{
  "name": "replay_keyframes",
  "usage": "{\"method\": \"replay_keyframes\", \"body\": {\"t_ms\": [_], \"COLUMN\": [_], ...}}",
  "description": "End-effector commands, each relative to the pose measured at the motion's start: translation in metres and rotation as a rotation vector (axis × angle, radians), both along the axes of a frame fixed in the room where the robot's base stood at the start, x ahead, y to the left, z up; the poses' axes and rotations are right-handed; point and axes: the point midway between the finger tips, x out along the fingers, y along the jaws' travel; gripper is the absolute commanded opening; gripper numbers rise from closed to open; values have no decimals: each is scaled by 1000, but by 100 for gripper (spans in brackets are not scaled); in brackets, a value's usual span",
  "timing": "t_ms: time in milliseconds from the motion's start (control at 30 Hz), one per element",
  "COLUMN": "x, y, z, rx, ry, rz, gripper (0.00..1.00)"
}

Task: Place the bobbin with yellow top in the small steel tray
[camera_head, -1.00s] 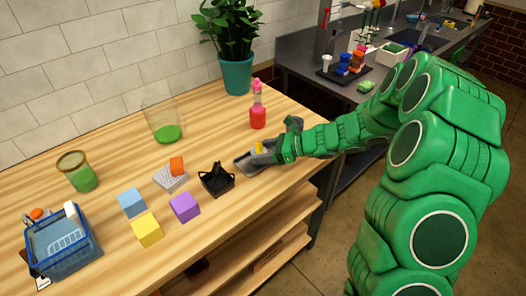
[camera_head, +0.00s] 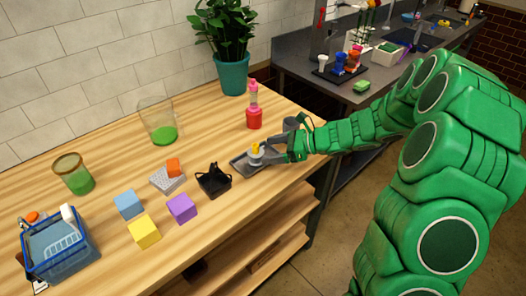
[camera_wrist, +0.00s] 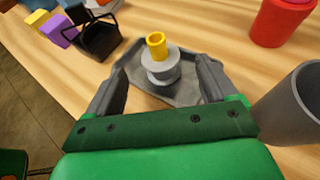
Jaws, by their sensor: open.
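The grey bobbin with a yellow top (camera_wrist: 157,66) stands upright in the small steel tray (camera_wrist: 186,91), as the wrist view shows. In the head view the bobbin (camera_head: 256,154) is at the near right part of the wooden table, over the tray (camera_head: 239,165). My gripper (camera_wrist: 158,75) is open, with its fingers on either side of the bobbin and a visible gap to each. My gripper (camera_head: 268,152) reaches in from the right in the head view. The lower part of the tray is hidden by my gripper.
A black basket (camera_head: 213,181) stands just left of the tray. A grey cup (camera_wrist: 294,104) is close to my gripper's right in the wrist view. A red bottle (camera_head: 254,112) stands behind. Purple (camera_head: 181,208), yellow (camera_head: 144,232) and blue (camera_head: 128,204) blocks lie farther left.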

Motion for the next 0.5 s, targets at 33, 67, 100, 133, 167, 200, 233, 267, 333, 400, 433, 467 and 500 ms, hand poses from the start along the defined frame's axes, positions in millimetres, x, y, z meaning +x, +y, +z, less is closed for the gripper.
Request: {"method": "replay_keyframes", "body": {"t_ms": [33, 67, 100, 133, 167, 200, 233, 267, 333, 400, 433, 467, 500], "x": [0, -1, -1, -2, -3, -4, -4, -5, -6, -7, -7, -8, -8], "y": [-9, -14, -20, -24, -29, -34, -38, -42, -50, -56, -59, -61, -63], "z": [4, 6, 8, 10, 12, 14, 16, 18, 21, 24, 25, 26, 26], "rx": [-1, -2, -2, -2, -2, -2, -1, 0, 0, 0, 0, 0, -1], "ry": [-1, -2, -3, -3, -3, -2, -2, -2, -2, -2, -1, -1, -1], "rz": [-4, -3, -4, -4, -4, -3, -3, -2, -1, -1, -2, -2, -2], "gripper": [86, 86, 86, 86, 86, 86, 86, 86, 86, 86, 86, 86, 86]}}
